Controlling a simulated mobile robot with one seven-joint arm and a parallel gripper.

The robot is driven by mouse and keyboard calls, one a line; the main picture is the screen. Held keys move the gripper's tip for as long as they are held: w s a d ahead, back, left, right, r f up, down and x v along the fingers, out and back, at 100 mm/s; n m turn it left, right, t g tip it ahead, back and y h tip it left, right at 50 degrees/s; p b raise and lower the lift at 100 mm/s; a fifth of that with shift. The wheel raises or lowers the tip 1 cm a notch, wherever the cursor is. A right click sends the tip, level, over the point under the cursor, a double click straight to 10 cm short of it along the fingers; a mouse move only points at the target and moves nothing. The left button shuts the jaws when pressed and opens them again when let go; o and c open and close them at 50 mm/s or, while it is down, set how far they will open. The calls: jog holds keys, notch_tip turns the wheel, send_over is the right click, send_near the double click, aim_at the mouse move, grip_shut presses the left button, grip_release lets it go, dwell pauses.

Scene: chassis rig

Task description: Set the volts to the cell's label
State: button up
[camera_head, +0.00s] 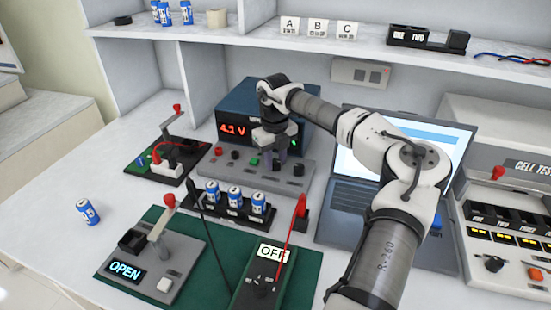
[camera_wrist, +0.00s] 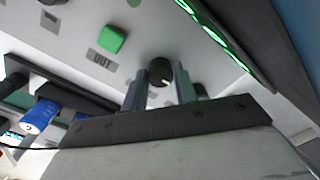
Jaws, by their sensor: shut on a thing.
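The power supply (camera_head: 232,106) is a dark blue box at the back of the bench, and its red display (camera_head: 233,129) reads 4.1 V. Its grey control panel (camera_head: 222,171) carries knobs and buttons. My gripper (camera_head: 277,150) is over this panel, and in the wrist view its fingers (camera_wrist: 160,82) are shut on a black knob (camera_wrist: 160,71) with a white mark. A green button (camera_wrist: 112,39) sits beside it above a label reading OUT. Several blue cells (camera_head: 235,197) stand in a black rack in front of the panel. Their labels are too small to read.
A lone blue cell (camera_head: 88,211) stands on the left bench. A fixture showing OPEN (camera_head: 125,271) and a meter showing OFF (camera_head: 272,253) are on the green mat (camera_head: 203,230). A laptop (camera_head: 350,195) is right of the panel. A cell tester (camera_head: 510,215) is at far right.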

aim_at(275, 161)
jog(key=o, duration=1)
jog(key=shift+c, duration=0.2)
notch_tip(275, 161, up, 14)
jog(key=shift+b, duration=0.35)
jog(key=shift+s, duration=0.1)
